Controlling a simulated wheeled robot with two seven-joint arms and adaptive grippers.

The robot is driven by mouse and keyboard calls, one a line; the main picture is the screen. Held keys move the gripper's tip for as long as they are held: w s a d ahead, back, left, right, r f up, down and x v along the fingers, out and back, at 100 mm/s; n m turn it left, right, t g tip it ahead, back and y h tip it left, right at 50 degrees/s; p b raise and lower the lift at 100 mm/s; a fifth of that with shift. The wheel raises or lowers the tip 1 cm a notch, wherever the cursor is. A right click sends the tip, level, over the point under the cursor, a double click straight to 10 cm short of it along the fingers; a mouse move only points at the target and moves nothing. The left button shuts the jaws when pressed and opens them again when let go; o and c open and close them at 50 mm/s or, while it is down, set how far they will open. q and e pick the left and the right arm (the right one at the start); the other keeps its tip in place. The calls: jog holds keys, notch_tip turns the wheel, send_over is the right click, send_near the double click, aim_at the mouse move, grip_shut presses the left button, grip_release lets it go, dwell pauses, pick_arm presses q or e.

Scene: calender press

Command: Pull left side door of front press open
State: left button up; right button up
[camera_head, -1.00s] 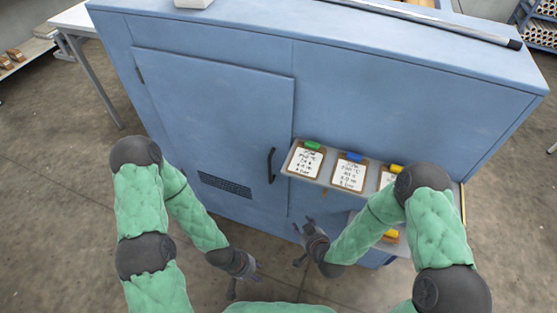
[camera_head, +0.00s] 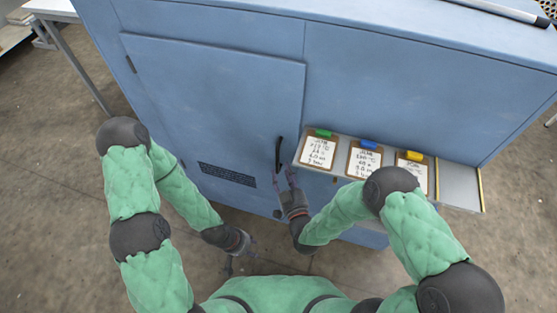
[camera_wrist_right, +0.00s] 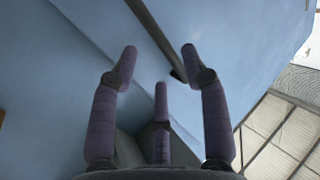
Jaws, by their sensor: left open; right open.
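The blue press (camera_head: 400,90) stands in front of me. Its left side door (camera_head: 215,110) looks shut, with hinges on the left, a vent grille low down and a dark vertical handle (camera_head: 279,153) near its right edge. My right gripper (camera_head: 284,180) is open just below the handle's lower end. In the right wrist view the dark handle bar (camera_wrist_right: 160,38) runs between and beyond the open fingers (camera_wrist_right: 160,75), and I see no clear contact. My left gripper (camera_head: 240,258) is open, low over the floor and away from the door.
A shelf (camera_head: 458,183) with clipboards with green, blue and yellow clips (camera_head: 368,160) juts out right of the handle, close to my right arm. A white table (camera_head: 50,10) stands at the back left. Bare floor (camera_head: 60,120) lies left of the press.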

aim_at(279, 171)
jog(key=shift+b+x, duration=0.65)
jog(key=shift+x, duration=2.4)
jog(key=shift+f, duration=0.1)
grip_shut()
